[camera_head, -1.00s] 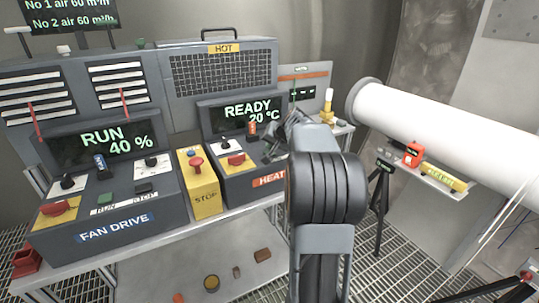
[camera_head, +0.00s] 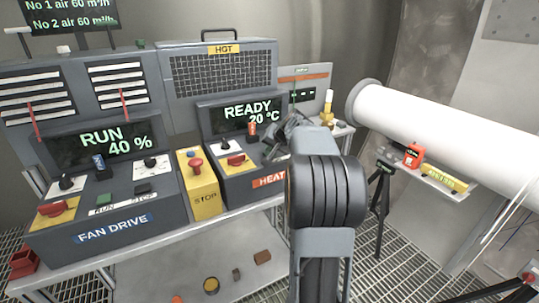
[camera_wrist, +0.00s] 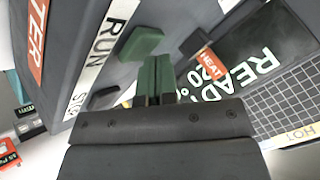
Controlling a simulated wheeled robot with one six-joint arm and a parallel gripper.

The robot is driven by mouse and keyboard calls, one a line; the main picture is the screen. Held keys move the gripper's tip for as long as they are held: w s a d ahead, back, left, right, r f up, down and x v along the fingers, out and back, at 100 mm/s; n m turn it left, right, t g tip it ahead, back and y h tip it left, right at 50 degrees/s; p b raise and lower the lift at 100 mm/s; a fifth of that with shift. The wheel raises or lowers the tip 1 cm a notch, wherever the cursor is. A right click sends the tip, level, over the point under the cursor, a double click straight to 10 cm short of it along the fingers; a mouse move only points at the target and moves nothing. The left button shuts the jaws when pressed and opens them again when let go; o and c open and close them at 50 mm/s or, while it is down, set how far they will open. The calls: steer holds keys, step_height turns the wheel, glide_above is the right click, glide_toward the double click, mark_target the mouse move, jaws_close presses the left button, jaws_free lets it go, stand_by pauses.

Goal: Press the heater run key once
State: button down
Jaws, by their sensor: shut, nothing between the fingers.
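In the wrist view the green heater run key (camera_wrist: 143,41) lies beside the RUN label (camera_wrist: 108,30). The black stop key (camera_wrist: 103,97) is beside the STOP label. My gripper (camera_wrist: 157,62) is shut and empty, its fingertips close to the green key; I cannot tell whether they touch it. In the head view my gripper (camera_head: 272,148) is over the right part of the heater console, and my arm hides the run key there.
The fan drive console (camera_head: 115,197) at left reads RUN 40 %. A yellow stop box (camera_head: 205,200) stands between the consoles. An orange HEAT tag (camera_wrist: 210,62) is by the heater screen. A white duct (camera_head: 440,128) and a small shelf (camera_head: 432,174) are at right.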

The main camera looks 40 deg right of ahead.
steer(key=shift+f, duration=0.25)
steer(key=shift+r, duration=0.15)
stand_by(0.4)
steer(key=shift+r+p, duration=0.4)
steer(key=shift+r, duration=0.35)
steer(key=shift+r, duration=0.1)
steer(key=shift+r+p, duration=1.85)
steer(key=shift+r, duration=0.6)
